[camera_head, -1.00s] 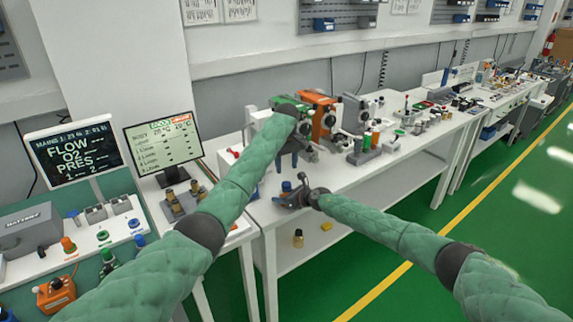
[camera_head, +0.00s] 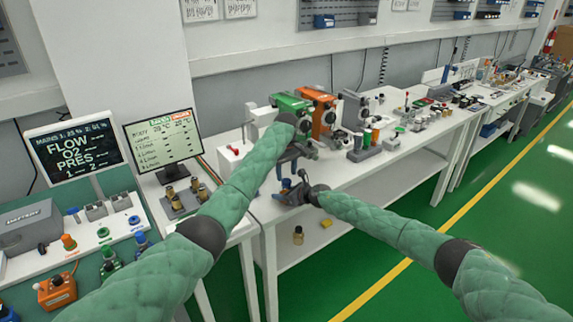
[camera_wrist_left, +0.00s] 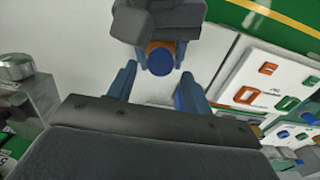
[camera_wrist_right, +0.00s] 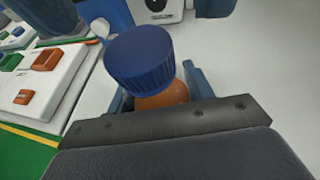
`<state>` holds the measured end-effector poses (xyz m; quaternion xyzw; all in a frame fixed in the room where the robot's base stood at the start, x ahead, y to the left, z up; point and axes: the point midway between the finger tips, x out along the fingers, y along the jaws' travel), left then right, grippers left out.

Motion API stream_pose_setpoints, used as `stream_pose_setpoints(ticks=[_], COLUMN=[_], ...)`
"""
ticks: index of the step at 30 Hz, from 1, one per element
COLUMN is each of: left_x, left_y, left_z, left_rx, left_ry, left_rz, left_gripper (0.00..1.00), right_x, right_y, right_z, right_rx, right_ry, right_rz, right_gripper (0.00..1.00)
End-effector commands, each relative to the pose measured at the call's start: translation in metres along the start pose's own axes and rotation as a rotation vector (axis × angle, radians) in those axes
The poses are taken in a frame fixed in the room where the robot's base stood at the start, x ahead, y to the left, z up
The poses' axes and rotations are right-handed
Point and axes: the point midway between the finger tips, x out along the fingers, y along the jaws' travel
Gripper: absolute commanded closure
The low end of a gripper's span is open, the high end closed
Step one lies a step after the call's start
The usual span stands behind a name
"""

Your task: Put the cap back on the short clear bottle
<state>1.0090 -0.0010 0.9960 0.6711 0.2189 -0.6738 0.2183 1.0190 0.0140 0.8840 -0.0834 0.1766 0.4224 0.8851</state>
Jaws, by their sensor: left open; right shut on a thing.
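A short bottle with an orange body (camera_wrist_right: 165,96) and a ribbed blue cap (camera_wrist_right: 138,58) shows in the right wrist view. My right gripper (camera_head: 290,193) is shut on the orange body and holds it above the white bench, cap upward. The cap is on top of the body; whether it is fully seated I cannot tell. In the left wrist view, the orange body (camera_wrist_left: 160,46) and blue cap (camera_wrist_left: 160,65) appear between the fingertips of my left gripper (camera_head: 286,168). That gripper is open, close above the cap, with gaps on both sides.
The white bench (camera_head: 345,178) has free room to the right of my grippers. Green and orange devices (camera_head: 318,112) stand behind them. A monitor (camera_head: 162,142) is at the left. A small brownish bottle (camera_head: 298,236) and a yellow block (camera_head: 326,222) are on the lower shelf.

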Motion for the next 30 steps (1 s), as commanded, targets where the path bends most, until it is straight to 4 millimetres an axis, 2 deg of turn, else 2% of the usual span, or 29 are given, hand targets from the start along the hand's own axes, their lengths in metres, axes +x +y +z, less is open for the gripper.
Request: stream_pose_setpoints(ticks=[3,7,19,20,26,30], left_x=[0.015,0.025,0.03,0.03,0.03,0.029], left_y=[0.0,0.0,0.0,0.0,0.0,0.0], left_z=[0.0,0.0,0.0,0.0,0.0,0.0], left_rx=[0.0,0.0,0.0,0.0,0.0,0.027], left_ry=[0.0,0.0,0.0,0.0,0.0,0.001], left_rz=[-0.001,-0.002,0.0,0.0,0.0,0.0], left_gripper=[0.49,0.49,0.49,0.53,0.93,0.95], right_x=[0.0,0.0,0.0,0.0,0.0,0.0], right_y=[0.0,0.0,0.0,0.0,0.0,0.0], right_z=[0.0,0.0,0.0,0.0,0.0,0.0], right_rx=[0.0,0.0,0.0,0.0,0.0,0.0], right_ry=[0.0,0.0,0.0,0.0,0.0,0.0], right_rz=[0.0,0.0,0.0,0.0,0.0,0.0], right_gripper=[1.0,1.0,1.0,1.0,1.0,1.0])
